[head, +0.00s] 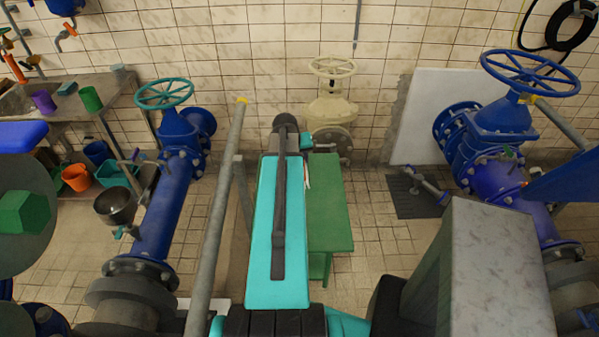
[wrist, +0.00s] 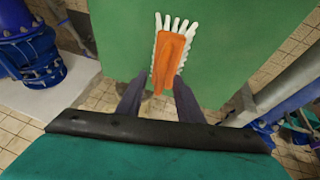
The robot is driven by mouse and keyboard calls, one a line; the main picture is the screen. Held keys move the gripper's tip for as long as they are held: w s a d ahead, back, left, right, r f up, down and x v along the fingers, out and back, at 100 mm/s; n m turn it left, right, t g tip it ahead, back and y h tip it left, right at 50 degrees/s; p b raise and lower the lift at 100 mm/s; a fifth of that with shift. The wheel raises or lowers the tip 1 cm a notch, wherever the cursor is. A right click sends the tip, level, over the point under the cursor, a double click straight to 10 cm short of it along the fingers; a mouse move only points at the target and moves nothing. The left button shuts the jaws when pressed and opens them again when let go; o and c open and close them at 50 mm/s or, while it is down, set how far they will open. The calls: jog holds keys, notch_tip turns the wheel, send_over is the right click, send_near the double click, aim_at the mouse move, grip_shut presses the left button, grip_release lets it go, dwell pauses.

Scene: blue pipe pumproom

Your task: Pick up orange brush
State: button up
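The orange brush (wrist: 172,55) with white bristles lies on the green table (wrist: 110,40) in the wrist view, its narrow handle end toward me. My gripper (wrist: 160,84) is open, its two dark fingers apart, one on each side of the handle end in the picture. Nothing is held between them. I cannot tell the height of the fingers above the table. In the head view my teal arm covers most of the brush; only a small pale and orange sliver shows at the left edge of the green table (head: 330,215).
Blue pipes with valves stand left (head: 165,200) and right (head: 500,130). A grey slanted pipe (head: 217,215) rises close left of my arm. A cream valve (head: 333,105) stands behind the table. A shelf (head: 110,100) with cups is at the far left.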

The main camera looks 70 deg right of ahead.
jog(key=shift+c, duration=0.4)
grip_shut()
jog(key=shift+r, duration=0.25)
jog(key=shift+r+b, duration=1)
jog(key=shift+r, duration=0.4)
jog(key=s+a+b, duration=0.4)
jog(key=a+b, duration=0.2)
jog(key=b, duration=0.1)
jog(key=shift+s+a+r, duration=0.15)
jog(key=shift+a+r, duration=0.1)
jog(key=shift+a, duration=0.1)
jog(key=shift+b, duration=1.05)
jog(key=b, duration=0.6)
jog(key=shift+s+a, duration=0.1)
jog(key=shift+s, duration=0.05)
